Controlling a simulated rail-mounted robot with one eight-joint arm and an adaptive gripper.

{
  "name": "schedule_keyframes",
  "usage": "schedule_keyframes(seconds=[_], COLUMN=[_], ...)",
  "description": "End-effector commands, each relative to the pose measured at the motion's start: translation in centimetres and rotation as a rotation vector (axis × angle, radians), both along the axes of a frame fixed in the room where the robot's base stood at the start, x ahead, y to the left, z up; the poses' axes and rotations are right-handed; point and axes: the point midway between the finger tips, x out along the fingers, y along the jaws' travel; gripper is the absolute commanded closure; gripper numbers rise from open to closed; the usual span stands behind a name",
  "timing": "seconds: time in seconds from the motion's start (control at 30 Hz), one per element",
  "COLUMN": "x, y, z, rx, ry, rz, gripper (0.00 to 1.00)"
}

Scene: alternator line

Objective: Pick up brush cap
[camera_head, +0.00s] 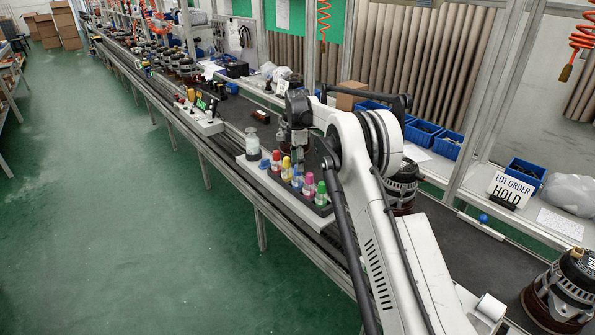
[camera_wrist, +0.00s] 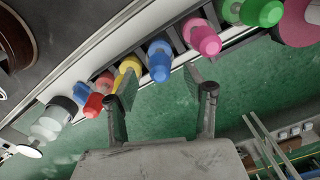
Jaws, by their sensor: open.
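Several small bottles with coloured caps stand in a row in a tray (camera_head: 290,203) on the bench; which one is the brush cap I cannot tell. They are red (camera_head: 276,160), yellow (camera_head: 286,168), blue (camera_head: 297,179), pink (camera_head: 309,186) and green (camera_head: 321,194). The wrist view shows red (camera_wrist: 93,106), yellow (camera_wrist: 130,67), blue (camera_wrist: 159,62), pink (camera_wrist: 205,40) and green (camera_wrist: 262,12) caps. My gripper (camera_wrist: 155,88) is open and empty, its fingertips apart near the blue cap. In the head view my arm partly hides it.
A clear jar (camera_head: 252,146) stands at the tray's left end, with another clear container (camera_head: 281,86) behind. An alternator (camera_head: 402,188) stands right of my arm. Blue bins (camera_head: 447,144) and a "LOT ORDER HOLD" sign (camera_head: 510,189) line the back. The green floor in front is clear.

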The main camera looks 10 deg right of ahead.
Motion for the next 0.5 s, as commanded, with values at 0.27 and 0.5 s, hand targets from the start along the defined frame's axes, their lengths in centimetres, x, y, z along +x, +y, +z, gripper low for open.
schedule_keyframes(seconds=[0.27,0.5], x=[0.0,0.0], y=[-0.1,-0.1], z=[-2.7,-2.7], rx=[0.0,0.0], ry=[0.0,0.0], rz=[0.0,0.0], gripper=[0.53,0.64])
